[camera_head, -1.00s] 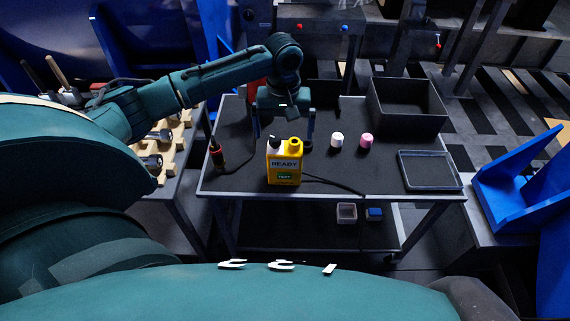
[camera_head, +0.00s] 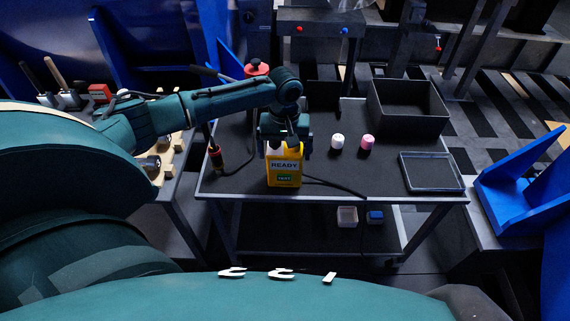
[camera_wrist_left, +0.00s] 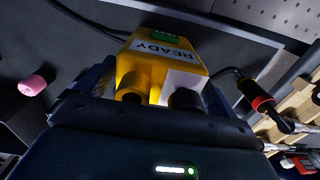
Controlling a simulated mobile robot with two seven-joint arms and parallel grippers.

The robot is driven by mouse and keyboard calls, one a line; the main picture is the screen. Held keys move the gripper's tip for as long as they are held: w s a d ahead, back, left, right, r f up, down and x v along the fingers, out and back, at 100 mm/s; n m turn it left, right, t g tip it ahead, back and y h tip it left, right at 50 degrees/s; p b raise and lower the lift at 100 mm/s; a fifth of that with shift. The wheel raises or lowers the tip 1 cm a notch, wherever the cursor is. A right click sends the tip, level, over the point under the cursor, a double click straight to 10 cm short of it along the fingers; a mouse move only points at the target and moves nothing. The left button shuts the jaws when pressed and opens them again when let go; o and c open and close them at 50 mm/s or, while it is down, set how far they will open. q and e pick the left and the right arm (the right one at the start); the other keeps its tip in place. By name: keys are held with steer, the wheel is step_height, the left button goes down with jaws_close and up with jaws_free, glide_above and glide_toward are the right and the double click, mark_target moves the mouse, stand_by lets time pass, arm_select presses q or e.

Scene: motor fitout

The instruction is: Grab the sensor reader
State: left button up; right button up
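The sensor reader (camera_head: 284,173) is a yellow box with a "READY" label and a green panel, upright near the front edge of the dark table. My left gripper (camera_head: 285,148) is right above it and hides most of its top. In the left wrist view the reader (camera_wrist_left: 165,62) lies between the two blue fingers of the gripper (camera_wrist_left: 153,88). The fingers are apart, one at each side of it; a small gap shows on the left side, and contact on the right side is unclear. My right gripper is not in view.
A probe with a red band (camera_head: 216,156) stands left of the reader, with a cable. White (camera_head: 338,141) and pink (camera_head: 367,142) caps stand to the right. A black bin (camera_head: 408,125) and a shallow clear tray (camera_head: 431,186) are further right.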

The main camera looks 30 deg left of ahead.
arm_select(q)
steer(key=c, duration=1.4)
steer(key=shift+o, duration=0.2)
steer(key=shift+r, duration=0.15)
